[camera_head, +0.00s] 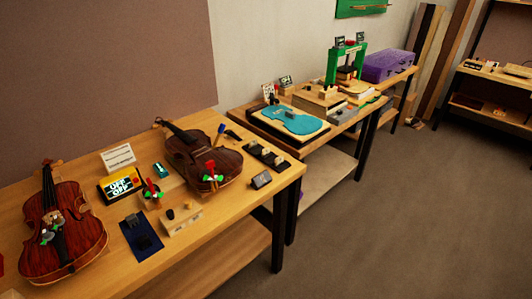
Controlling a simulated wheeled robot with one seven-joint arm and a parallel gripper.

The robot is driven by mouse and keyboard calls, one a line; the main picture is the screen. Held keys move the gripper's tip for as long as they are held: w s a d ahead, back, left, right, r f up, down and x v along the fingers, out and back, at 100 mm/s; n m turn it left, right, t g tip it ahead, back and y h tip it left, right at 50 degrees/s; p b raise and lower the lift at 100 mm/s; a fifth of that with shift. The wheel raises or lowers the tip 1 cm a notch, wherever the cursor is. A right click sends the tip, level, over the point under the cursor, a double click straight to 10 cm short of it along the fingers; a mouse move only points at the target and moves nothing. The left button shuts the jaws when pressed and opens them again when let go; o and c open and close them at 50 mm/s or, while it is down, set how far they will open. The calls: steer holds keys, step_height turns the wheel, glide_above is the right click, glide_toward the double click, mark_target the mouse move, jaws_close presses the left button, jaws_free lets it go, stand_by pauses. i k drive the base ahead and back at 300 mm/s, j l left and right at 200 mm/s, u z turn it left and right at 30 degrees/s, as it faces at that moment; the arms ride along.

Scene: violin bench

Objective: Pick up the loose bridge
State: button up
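Two violins lie on the wooden bench (215,243): a reddish one (85,241) at the left and a dark brown one (227,170) near the middle. A small pale wooden block (182,224) with dark pieces on it sits at the front. A dark blue cloth (149,244) with small dark items lies to its left. Several small pieces are too small in this view for me to tell which is the loose bridge. My gripper is not in view.
A yellow and black device (104,188) and a white card (118,157) stand between the violins. A dark tray (268,157) lies right of the brown violin. Open floor (400,220) lies right.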

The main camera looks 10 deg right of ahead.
mark_target(252, 143)
steer(key=i+l+u, duration=0.2)
steer(key=i+l, duration=0.3)
steer(key=i, duration=0.3)
steer(key=i+l+u, duration=0.2)
steer(key=i+l, duration=0.4)
steer(key=i, duration=0.15)
